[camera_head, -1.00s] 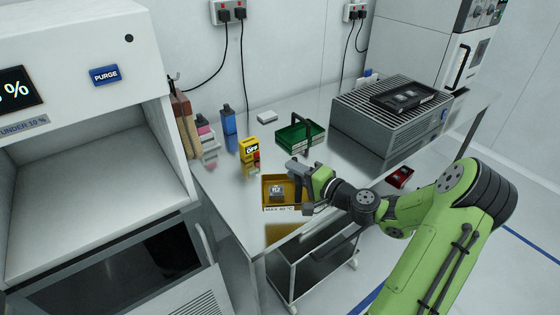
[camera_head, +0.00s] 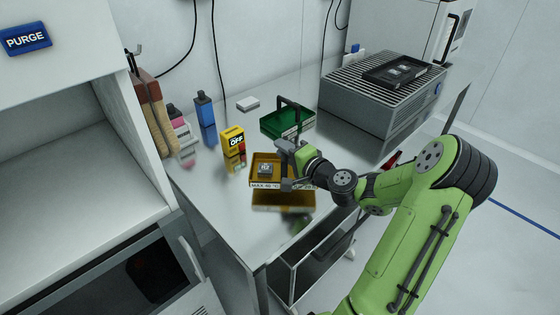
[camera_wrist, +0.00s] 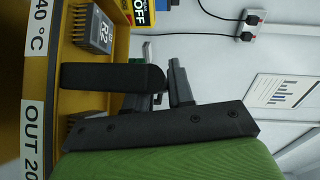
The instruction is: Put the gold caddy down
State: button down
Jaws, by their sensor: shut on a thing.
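The gold caddy (camera_head: 256,163) is an open yellow tray with a white "MAX 40 °C" label on its front. A grey chip-like block (camera_head: 265,170) lies inside it. My gripper (camera_head: 285,157) is shut at the caddy's right part, on its handle, which is mostly hidden by the fingers. The caddy looks level, over the metal bench (camera_head: 215,215). Its reflection shows just below it; I cannot tell whether it touches the top. In the wrist view the gold caddy (camera_wrist: 40,83) fills the left side, with dark fingers (camera_wrist: 150,85) across it.
A green caddy (camera_head: 290,124) with an upright dark handle stands behind. A yellow "OFF" box (camera_head: 232,141) is close on the left, with a blue bottle (camera_head: 205,109) beyond. A grilled grey unit (camera_head: 375,105) stands at right. Bare bench lies front left.

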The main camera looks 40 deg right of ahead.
jog(key=shift+f+b, duration=0.55)
jog(key=shift+f, duration=1.05)
jog(key=shift+f, duration=0.2)
jog(key=c, duration=1)
grip_release()
